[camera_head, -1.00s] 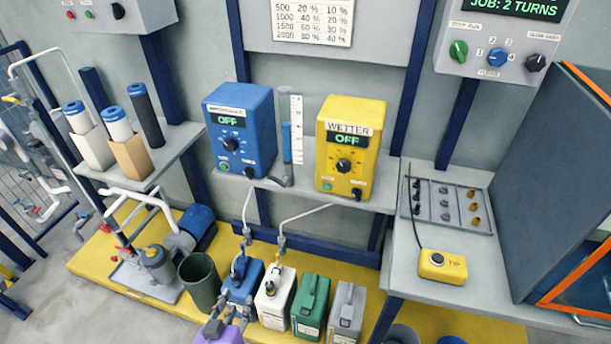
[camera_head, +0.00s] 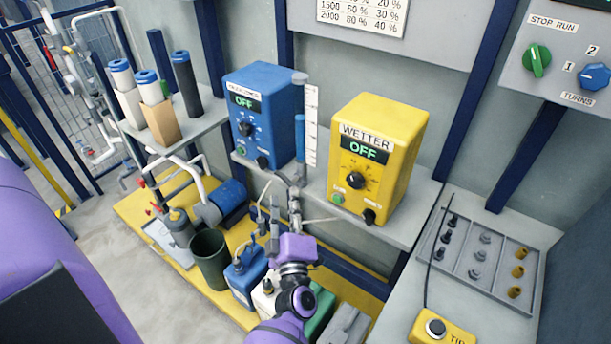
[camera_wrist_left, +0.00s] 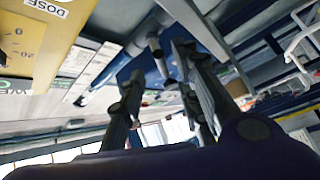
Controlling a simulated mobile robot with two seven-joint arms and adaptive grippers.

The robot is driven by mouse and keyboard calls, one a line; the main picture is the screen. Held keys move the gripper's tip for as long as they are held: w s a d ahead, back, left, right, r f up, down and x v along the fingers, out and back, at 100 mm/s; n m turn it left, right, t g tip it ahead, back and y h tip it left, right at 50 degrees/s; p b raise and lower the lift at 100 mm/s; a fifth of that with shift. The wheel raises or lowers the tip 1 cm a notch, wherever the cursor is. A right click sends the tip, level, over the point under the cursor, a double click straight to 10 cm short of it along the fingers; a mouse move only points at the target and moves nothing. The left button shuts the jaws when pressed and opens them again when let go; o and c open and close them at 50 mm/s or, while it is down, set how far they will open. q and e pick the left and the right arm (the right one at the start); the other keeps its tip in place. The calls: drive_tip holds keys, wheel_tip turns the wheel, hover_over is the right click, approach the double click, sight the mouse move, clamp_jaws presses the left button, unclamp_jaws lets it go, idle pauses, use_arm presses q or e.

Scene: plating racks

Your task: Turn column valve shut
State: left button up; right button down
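The calibration column (camera_head: 299,135), a tube with a white scale, stands between the blue pump (camera_head: 262,110) and the yellow WETTER pump (camera_head: 379,150). Its grey valve fitting (camera_head: 288,178) is at its foot, by the shelf edge. The valve handle's angle is too small to tell. My left gripper (camera_head: 284,200) points up just below this fitting, fingers apart and nothing seen held. In the left wrist view the spread fingers (camera_wrist_left: 158,75) show with a grey fitting (camera_wrist_left: 156,45) beyond their tips. I cannot tell whether they touch it. My right gripper is not in view.
The shelf (camera_head: 400,205) edge lies close to the gripper. Below are jugs, blue (camera_head: 243,280) among them, and a dark green bin (camera_head: 209,262). A parts tray (camera_head: 480,255) and yellow TIP box (camera_head: 440,330) sit on the right bench. Floor at left is clear.

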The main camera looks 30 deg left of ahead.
sight(284, 175)
use_arm(q)
drive_tip(key=x, duration=0.5)
drive_tip(key=p+x, duration=0.1)
drive_tip(key=x, duration=0.1)
drive_tip(key=shift+s+a+r, duration=0.1)
drive_tip(key=shift+a+r, duration=0.15)
drive_tip(key=shift+a, duration=0.3)
drive_tip(key=shift+c, duration=0.2)
